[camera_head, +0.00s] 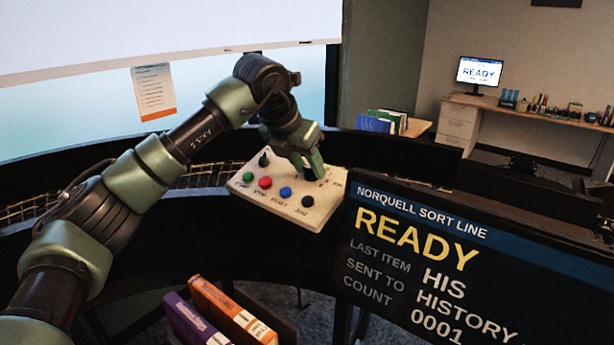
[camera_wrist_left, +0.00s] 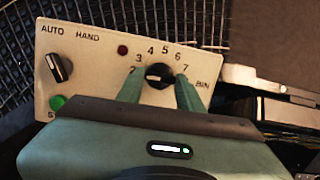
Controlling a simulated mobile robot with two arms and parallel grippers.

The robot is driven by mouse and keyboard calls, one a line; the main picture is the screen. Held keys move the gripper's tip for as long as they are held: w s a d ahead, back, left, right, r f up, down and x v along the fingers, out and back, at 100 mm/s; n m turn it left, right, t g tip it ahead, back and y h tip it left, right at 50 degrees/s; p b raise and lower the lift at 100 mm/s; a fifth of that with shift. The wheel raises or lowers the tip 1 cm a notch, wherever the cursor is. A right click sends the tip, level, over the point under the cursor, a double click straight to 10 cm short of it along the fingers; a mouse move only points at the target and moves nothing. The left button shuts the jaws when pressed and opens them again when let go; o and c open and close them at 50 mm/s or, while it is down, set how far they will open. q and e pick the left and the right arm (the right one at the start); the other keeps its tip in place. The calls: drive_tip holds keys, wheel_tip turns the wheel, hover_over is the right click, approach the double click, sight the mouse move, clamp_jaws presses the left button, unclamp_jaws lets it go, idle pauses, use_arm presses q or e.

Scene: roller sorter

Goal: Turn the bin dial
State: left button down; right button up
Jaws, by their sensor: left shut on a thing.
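The bin dial (camera_wrist_left: 159,75) is a black round knob on the beige control panel (camera_wrist_left: 85,60). Numbers from 2 to 7 and the word BIN are printed around it. My left gripper (camera_wrist_left: 162,92) has a green finger on either side of the dial and is shut on it. In the head view my left gripper (camera_head: 313,176) reaches down onto the far right part of the panel (camera_head: 322,212), and its fingers hide the dial there. A light mark shows on the dial's left side; its exact setting is hard to read. My right gripper is not in view.
The panel also carries an AUTO/HAND switch (camera_wrist_left: 58,68) and green (camera_head: 248,177), red (camera_head: 265,182), blue (camera_head: 285,192) and black (camera_head: 307,201) buttons. A screen (camera_head: 440,255) reading READY stands close on the right. Purple (camera_head: 190,320) and orange (camera_head: 228,310) books are below.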

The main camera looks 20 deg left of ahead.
use_arm(q)
drive_tip(key=n+b, duration=0.2)
drive_tip(key=n, duration=0.2)
drive_tip(key=shift+d+y, duration=0.15)
drive_tip(key=shift+y, duration=0.25)
drive_tip(key=shift+n+b, duration=0.4)
drive_tip(key=shift+n, duration=0.3)
drive_tip(key=shift+r, duration=0.1)
drive_tip(key=c, duration=0.9)
unclamp_jaws()
drive_tip(key=b+v, duration=0.2)
drive_tip(key=v, duration=0.5)
drive_tip(key=shift+s+r, duration=0.2)
drive_tip(key=shift+r, duration=0.1)
